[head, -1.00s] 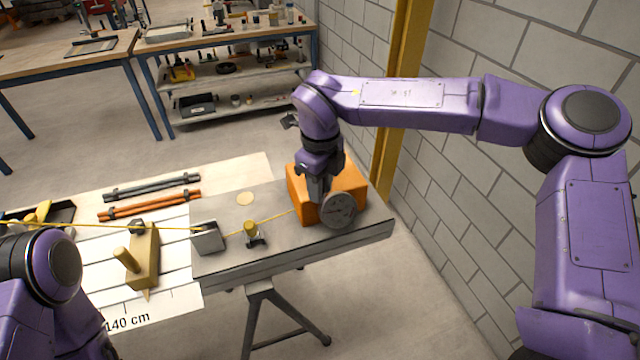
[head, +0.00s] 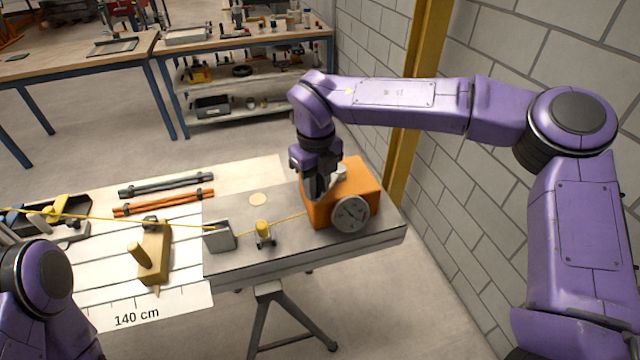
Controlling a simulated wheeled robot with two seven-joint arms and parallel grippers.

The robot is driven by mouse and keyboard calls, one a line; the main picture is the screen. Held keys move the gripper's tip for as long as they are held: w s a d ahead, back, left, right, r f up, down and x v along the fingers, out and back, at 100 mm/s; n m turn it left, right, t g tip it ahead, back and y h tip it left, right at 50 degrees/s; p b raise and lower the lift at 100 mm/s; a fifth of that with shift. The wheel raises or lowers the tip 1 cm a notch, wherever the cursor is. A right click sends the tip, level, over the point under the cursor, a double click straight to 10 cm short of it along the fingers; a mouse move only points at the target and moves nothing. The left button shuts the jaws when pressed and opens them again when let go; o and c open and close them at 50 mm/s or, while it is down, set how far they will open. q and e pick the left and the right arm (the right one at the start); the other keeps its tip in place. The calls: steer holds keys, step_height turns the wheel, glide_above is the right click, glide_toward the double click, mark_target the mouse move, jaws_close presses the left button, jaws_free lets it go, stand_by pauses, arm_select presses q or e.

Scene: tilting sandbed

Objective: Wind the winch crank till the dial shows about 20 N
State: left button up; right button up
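The orange winch box (head: 362,188) stands at the right end of a grey bench plate. A round grey disc (head: 350,215) with dark marks is on its front face; I cannot tell whether it is the dial or the crank wheel, and no number is readable. A small pale part (head: 340,173) shows beside my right gripper (head: 318,196), which points down at the box's left side, left of the disc. Its fingers are dark and overlap, so their opening and any contact are unclear. A yellow line runs from the box past a grey upright block (head: 219,237) to the left. My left gripper is out of view.
A small yellow-topped post (head: 263,232) stands by the line. A wooden block with a peg (head: 153,255) and orange and grey bars (head: 163,203) lie on the white marked board (head: 180,298). A yellow column (head: 416,95) and block wall close off the right.

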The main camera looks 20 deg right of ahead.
steer(key=o, duration=0.4)
steer(key=shift+w+a+r, duration=0.1)
steer(key=shift+w+r, duration=0.05)
steer(key=shift+c, duration=0.2)
steer(key=shift+a, duration=0.1)
steer(key=shift+r, duration=0.15)
step_height(320, 180, up, 10)
steer(key=shift+r+b, duration=0.1)
steer(key=shift+b, duration=0.6)
